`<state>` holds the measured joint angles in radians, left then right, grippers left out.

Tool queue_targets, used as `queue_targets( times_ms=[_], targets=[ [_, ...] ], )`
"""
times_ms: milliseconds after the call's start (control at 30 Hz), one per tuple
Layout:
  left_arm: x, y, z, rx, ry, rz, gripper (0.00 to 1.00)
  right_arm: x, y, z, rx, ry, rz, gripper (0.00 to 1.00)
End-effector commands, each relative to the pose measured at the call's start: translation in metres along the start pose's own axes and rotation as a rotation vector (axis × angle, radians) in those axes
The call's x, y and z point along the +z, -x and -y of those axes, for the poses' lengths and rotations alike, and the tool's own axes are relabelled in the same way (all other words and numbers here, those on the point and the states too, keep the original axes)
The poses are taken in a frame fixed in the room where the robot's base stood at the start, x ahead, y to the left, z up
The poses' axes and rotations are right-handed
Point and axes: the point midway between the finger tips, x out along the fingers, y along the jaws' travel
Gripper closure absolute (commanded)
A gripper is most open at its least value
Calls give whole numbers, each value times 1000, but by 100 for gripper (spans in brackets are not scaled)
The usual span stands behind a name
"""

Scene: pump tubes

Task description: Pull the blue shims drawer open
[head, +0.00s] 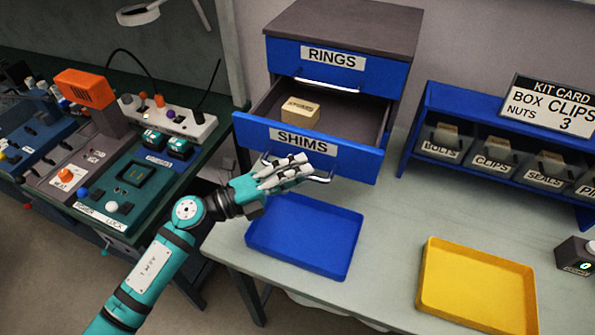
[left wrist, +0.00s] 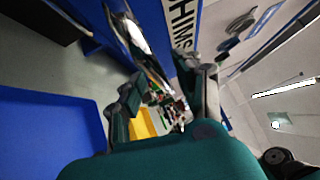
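The blue shims drawer (head: 345,159) is slid well out of its cabinet, its inside showing. A pale tan box (head: 300,111) lies in it. The drawer's metal bar handle (head: 326,180) is on its front, below the SHIMS label, partly hidden by my left gripper (head: 300,168). In the left wrist view the handle (left wrist: 148,58) runs towards the space between my left fingers (left wrist: 165,110). The fingers stand apart with a gap between them, and they look open around the bar. Contact with it cannot be made out. My right gripper is in neither view.
The rings drawer (head: 388,79) above is shut. A blue tray (head: 305,238) lies below the open drawer, and a yellow tray (head: 477,287) at the right. A blue bin rack (head: 430,120) stands right of the cabinet. A control bench fills the left. Grey table between the trays is clear.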

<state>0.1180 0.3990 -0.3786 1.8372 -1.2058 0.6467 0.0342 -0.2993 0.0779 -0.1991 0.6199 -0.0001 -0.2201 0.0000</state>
Motion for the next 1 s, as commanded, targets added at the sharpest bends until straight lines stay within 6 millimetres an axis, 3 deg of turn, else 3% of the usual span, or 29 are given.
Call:
queue_targets(
  times_ms=[267,700,1000],
  targets=[
    [0,6,1,-2,-1,1,66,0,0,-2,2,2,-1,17],
    [0,90,-1,2,3,1,66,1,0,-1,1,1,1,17],
    [0,119,0,-1,0,0,66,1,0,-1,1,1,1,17]
  ],
)
